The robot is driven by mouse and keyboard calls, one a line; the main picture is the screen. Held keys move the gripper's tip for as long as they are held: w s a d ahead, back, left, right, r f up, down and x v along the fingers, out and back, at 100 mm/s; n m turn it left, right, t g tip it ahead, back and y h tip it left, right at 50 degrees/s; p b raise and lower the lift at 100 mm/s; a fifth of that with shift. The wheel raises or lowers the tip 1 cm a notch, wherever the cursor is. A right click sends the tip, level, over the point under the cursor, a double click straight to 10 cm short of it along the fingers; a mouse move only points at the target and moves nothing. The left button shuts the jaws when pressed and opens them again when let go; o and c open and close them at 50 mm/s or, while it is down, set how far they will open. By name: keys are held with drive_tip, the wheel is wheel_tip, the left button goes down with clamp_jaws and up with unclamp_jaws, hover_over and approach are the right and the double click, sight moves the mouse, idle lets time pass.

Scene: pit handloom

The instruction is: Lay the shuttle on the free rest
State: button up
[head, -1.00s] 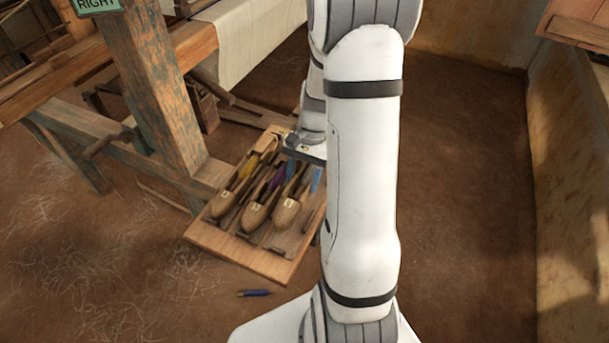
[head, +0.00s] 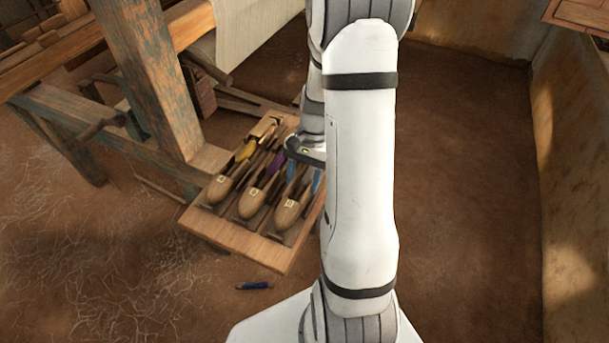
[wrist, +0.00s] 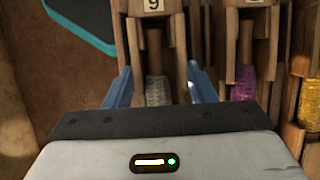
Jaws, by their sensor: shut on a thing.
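The wooden shuttle (head: 287,212) with a pale bobbin is between the blue fingers of my gripper (head: 304,176), at the right side of the sloped wooden rack (head: 235,246). In the wrist view, the fingers of my gripper (wrist: 161,86) flank the same shuttle (wrist: 134,38), whose end tag reads 9. A shuttle with purple yarn (head: 252,203) lies in the middle of the rack, and one with yellow yarn (head: 219,189) lies at the left. The rest under the held shuttle is mostly hidden. I cannot tell whether the shuttle touches it.
The loom's thick wooden post (head: 160,85) stands close behind the rack's left side. The earthen floor (head: 465,180) at right is clear up to the wall (head: 572,170).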

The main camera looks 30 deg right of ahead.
drive_tip(key=o, duration=1.2)
drive_tip(key=shift+o, duration=0.2)
drive_tip(key=shift+r, duration=0.1)
wheel_tip(320, 180, up, 8)
drive_tip(key=p, duration=0.6)
drive_tip(key=shift+s+p, duration=0.1)
drive_tip(key=shift+p, duration=0.25)
drive_tip(key=s+a+r+n+t+h, duration=0.1)
drive_tip(key=s+a+r+n, duration=0.3)
drive_tip(key=r, duration=0.4)
drive_tip(key=s+a+r+n+t+h, duration=0.2)
drive_tip(key=s+a+r+n+t, duration=0.2)
drive_tip(key=r, duration=0.5)
drive_tip(key=shift+s+a+r+n+h+p, duration=0.4)
drive_tip(key=shift+s+a+n, duration=0.4)
drive_tip(key=shift+s+n, duration=0.45)
